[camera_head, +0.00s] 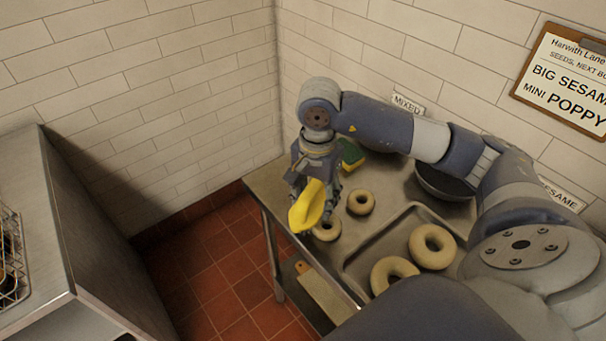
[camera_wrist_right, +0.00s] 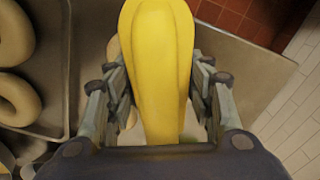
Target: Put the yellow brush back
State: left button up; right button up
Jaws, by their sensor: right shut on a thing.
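The yellow brush (camera_head: 308,207) is in my right gripper (camera_head: 316,192), above the left end of the steel table (camera_head: 266,186). In the right wrist view the brush (camera_wrist_right: 157,60) fills the middle, between the two fingers of the right gripper (camera_wrist_right: 158,95), which are shut on it. Its far end runs out of the top of that view. In the head view the brush hangs in front of a bagel and partly covers it. My left gripper is not in view.
Bagels lie on the table (camera_head: 361,202) and in the metal tray (camera_head: 358,252). A dark bowl (camera_head: 446,184) and a green and yellow sponge (camera_head: 352,154) stand near the wall. A lower shelf (camera_head: 322,296) is under the table. Red tiled floor (camera_head: 215,270) is open at left.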

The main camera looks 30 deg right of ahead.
jog(key=w+d, duration=0.1)
jog(key=w, duration=0.2)
jog(key=w+d+p, duration=0.1)
jog(key=w, duration=0.2)
jog(key=w+d+p, duration=0.1)
jog(key=w+d, duration=0.1)
jog(key=w, duration=0.1)
jog(key=shift+w+f, duration=0.3)
jog(key=shift+f, duration=0.1)
jog(key=shift+w+d+f+p, duration=0.2)
jog(key=shift+w+p, duration=0.1)
jog(key=shift+w, duration=0.2)
jog(key=shift+w+d, duration=0.2)
jog(key=shift+w, duration=0.1)
notch_tip(320, 180, down, 3)
jog(key=shift+s+r+p, duration=0.1)
jog(key=shift+r+p, duration=0.05)
jog(key=shift+p, duration=0.75)
jog(key=shift+f, duration=0.35)
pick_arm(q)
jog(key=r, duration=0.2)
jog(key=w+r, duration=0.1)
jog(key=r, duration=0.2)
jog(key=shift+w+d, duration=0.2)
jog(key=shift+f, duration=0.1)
pick_arm(e)
jog(key=shift+f, duration=0.1)
